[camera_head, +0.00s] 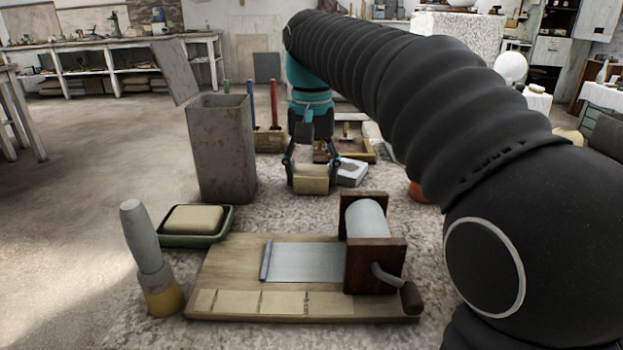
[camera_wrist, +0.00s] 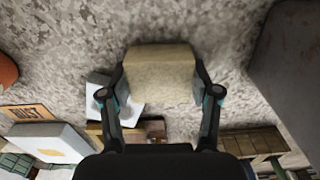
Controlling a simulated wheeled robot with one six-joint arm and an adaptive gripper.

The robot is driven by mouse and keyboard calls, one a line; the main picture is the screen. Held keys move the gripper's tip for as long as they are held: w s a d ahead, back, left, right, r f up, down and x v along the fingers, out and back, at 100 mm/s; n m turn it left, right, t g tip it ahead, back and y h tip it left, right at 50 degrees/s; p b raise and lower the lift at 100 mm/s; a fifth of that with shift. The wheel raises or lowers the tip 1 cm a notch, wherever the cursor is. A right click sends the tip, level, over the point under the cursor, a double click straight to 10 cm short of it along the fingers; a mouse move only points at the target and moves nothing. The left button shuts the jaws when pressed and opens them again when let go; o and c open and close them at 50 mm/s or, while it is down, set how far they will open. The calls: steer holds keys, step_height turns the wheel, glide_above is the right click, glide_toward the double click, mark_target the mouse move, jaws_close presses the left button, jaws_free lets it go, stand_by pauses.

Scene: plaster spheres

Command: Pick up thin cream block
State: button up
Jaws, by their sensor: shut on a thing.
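A cream block (camera_wrist: 160,72) sits between the two fingertips of my gripper (camera_wrist: 161,92) in the wrist view, with a finger against each side. In the head view the same cream block (camera_head: 311,184) shows below my gripper (camera_head: 310,170), which is shut on it. The block's near face is plain and pale. I cannot tell how far it is above the speckled surface.
A tall grey bin (camera_head: 221,148) stands left of my gripper. A white box (camera_head: 351,172) lies close on the right. In front are a wooden board with a roller (camera_head: 367,220), a green dish (camera_head: 224,222) holding another cream block, and a grey-handled tool (camera_head: 141,238).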

mark_target(311, 170)
steer(key=shift+r, duration=0.1)
steer(key=shift+r, duration=0.6)
step_height(311, 170, up, 3)
steer(key=shift+w+f+p, duration=0.1)
steer(key=shift+f+p, duration=0.05)
steer(key=shift+p, duration=0.45)
steer(key=s+d+r, duration=0.6)
steer(key=d+r, duration=0.1)
steer(key=d, duration=0.2)
steer(key=shift+s+d, duration=0.25)
steer(key=shift+d, duration=0.15)
steer(key=shift+a, duration=0.1)
